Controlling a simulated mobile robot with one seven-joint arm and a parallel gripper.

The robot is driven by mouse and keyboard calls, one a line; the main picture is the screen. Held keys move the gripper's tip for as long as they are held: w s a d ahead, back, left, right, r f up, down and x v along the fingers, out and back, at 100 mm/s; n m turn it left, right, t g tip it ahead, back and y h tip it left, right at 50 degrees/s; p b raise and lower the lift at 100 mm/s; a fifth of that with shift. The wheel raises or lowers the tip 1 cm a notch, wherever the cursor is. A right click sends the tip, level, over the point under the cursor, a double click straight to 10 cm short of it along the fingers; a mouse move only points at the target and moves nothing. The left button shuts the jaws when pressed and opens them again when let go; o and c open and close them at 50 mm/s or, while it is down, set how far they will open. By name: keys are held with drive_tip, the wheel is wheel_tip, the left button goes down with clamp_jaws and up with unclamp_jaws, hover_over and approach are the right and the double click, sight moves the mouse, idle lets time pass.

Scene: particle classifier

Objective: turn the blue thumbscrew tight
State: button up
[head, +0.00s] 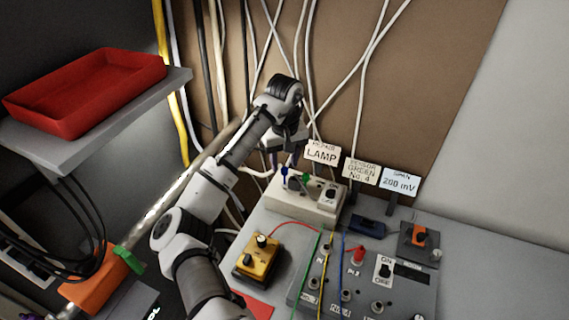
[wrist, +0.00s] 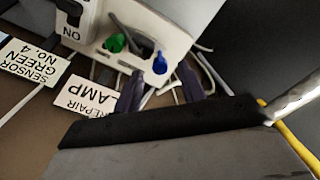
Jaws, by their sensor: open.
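The blue thumbscrew (wrist: 160,63) is on the cream box (wrist: 165,28), near one edge of its face. It also shows in the head view (head: 285,172). My gripper (wrist: 161,76) is open, with its two dark fingers apart. In the wrist view the blue thumbscrew appears in the gap between the fingertips, a little beyond them. I see no contact, and the depth between fingers and screw is hard to judge. In the head view my gripper (head: 284,160) hangs over the left back part of the box. A green thumbscrew (wrist: 115,43) sits beside the blue one.
An ON switch (head: 328,192) is on the same box. A "REPAIR LAMP" sign (head: 322,153) stands close behind it, and white cables hang there. A yellow box (head: 258,258) and a grey panel with cables (head: 335,290) stand in front. A red tray (head: 85,90) is on the left shelf.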

drive_tip(key=shift+f, duration=0.95)
clamp_jaws()
